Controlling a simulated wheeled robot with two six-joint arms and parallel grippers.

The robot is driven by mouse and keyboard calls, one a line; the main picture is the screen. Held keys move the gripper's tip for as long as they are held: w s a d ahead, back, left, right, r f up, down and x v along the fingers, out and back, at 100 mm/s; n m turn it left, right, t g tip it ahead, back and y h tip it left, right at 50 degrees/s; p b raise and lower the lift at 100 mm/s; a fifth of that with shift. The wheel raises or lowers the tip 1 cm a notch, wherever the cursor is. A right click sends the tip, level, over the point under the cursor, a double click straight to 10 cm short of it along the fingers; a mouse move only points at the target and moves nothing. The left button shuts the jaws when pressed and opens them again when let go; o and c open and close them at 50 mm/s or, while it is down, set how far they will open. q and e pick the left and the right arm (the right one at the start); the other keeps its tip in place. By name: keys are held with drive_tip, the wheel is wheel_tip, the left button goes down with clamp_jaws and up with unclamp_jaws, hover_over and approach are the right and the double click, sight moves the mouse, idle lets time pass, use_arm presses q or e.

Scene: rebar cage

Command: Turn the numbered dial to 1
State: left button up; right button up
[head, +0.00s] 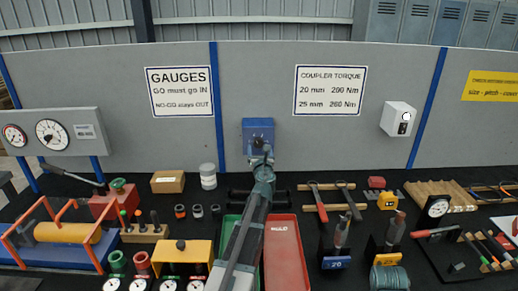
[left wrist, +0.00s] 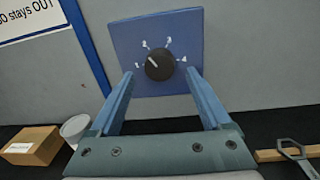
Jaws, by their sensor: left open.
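The numbered dial is a black round knob (left wrist: 158,64) on a blue plate (left wrist: 185,22) fixed to the grey back panel. Small white marks, apparently 1 to 4, run in an arc around its upper side. The knob's white pointer line leans up and left, seemingly between 1 and 2. My left gripper (left wrist: 160,74) is open, its two blue fingers spread below and to either side of the knob, with nothing between them. My right gripper is out of view.
A cardboard box (head: 168,182) and a white tub (head: 208,176) stand left of my arm. A red tray (head: 286,250) lies under it at the right. A white box (head: 398,118) is on the panel at right. Tools and gauges crowd the bench.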

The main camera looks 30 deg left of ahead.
use_arm(q)
drive_tip(key=shift+x, duration=0.95)
drive_tip(key=shift+s, duration=0.1)
clamp_jaws()
drive_tip(key=n, duration=0.5)
drive_tip(key=shift+d+r+n+p, duration=0.1)
drive_tip(key=shift+n+p, duration=0.3)
drive_tip(key=n+h, duration=0.1)
drive_tip(key=n, duration=0.4)
drive_tip(key=shift+n+p, duration=0.3)
drive_tip(key=shift+n, duration=0.3)
